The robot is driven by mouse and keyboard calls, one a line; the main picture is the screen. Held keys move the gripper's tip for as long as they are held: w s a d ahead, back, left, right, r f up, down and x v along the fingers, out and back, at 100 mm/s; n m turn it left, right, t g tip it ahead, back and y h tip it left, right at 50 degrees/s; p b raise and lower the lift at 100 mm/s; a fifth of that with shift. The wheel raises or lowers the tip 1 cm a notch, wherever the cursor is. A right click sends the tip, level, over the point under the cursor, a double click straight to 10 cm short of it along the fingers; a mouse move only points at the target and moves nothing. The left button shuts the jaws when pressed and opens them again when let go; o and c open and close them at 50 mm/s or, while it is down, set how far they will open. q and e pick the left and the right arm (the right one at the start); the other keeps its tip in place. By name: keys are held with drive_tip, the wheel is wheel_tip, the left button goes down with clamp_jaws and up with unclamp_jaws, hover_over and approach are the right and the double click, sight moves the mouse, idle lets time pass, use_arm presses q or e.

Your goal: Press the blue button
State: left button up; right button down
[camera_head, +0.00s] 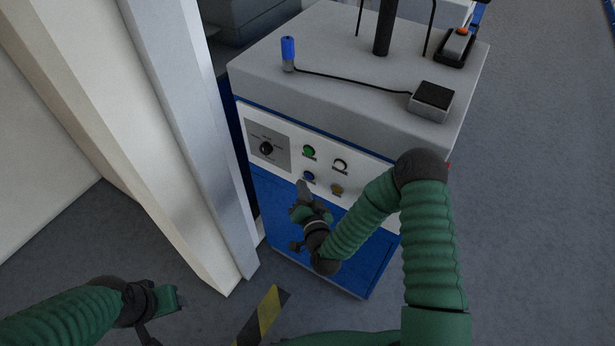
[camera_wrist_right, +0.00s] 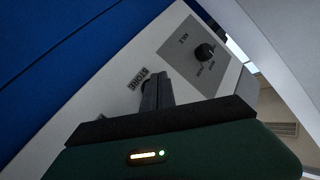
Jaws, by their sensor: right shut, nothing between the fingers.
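The blue button (camera_head: 308,176) is on the white front panel of the cabinet, below the green button (camera_head: 309,152) in the head view. My right gripper (camera_head: 303,187) is shut and empty, with its fingertips close to the blue button's lower left. I cannot tell whether they touch it. In the right wrist view the shut fingers (camera_wrist_right: 158,78) point at the panel beside a STORE label (camera_wrist_right: 136,79), and the blue button does not show there. My left gripper (camera_head: 172,298) is low at the left, away from the cabinet; its jaw state is unclear.
A white button (camera_head: 340,166) and a yellow button (camera_head: 337,189) are right of the blue one. A black rotary knob (camera_head: 266,148) on a grey plate is at the left, also in the wrist view (camera_wrist_right: 204,51). A pale column (camera_head: 190,110) stands left of the cabinet.

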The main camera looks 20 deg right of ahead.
idle(0.7)
drive_tip(key=shift+w+d, duration=0.2)
drive_tip(key=shift+d, duration=0.1)
drive_tip(key=shift+w+d+r, duration=0.1)
drive_tip(key=shift+w+d, duration=0.2)
drive_tip(key=shift+d, duration=0.05)
idle(0.6)
idle(0.3)
drive_tip(key=shift+s+a, duration=0.55)
drive_tip(key=shift+a, duration=0.1)
drive_tip(key=shift+s+a, duration=0.8)
drive_tip(key=shift+a, duration=0.2)
drive_tip(key=shift+s+a, duration=0.75)
drive_tip(key=shift+a, duration=0.25)
